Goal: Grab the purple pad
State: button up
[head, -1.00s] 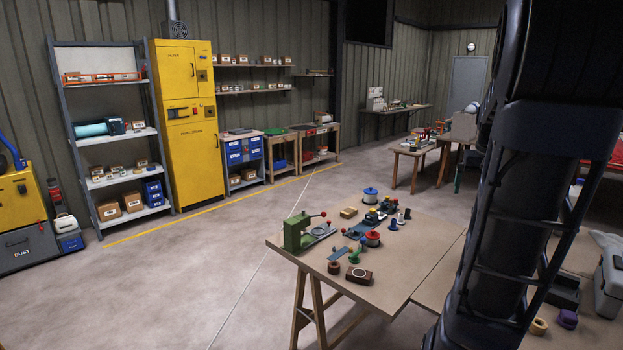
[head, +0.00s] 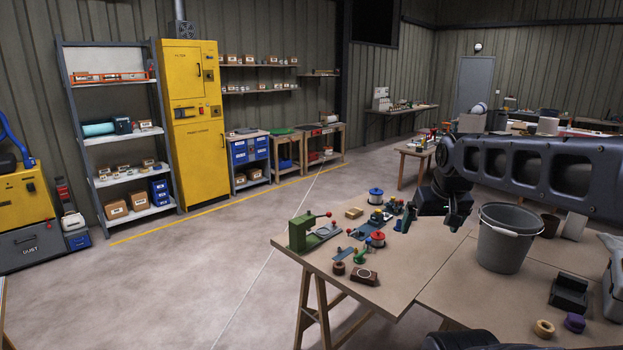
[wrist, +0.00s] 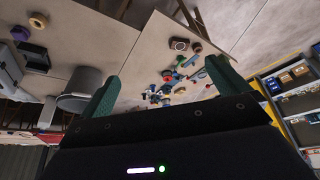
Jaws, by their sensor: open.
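The purple pad (head: 575,322) is a small round purple piece on the tabletop at the lower right of the head view, just right of a tan roll. It also shows in the wrist view (wrist: 20,33) at the upper left. My gripper (wrist: 163,70) has its two green fingers spread apart with nothing between them. In the head view my arm reaches in from the right, and the gripper hangs over the table behind and left of the pad, well apart from it.
A grey bucket (head: 503,238) stands on the table between my gripper and the pad. A tan roll (head: 544,328) and a dark block (head: 568,294) are close to the pad. A green press (head: 306,232) and several small parts crowd the table's left part.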

dwell(0.4)
jog(key=c, duration=0.5)
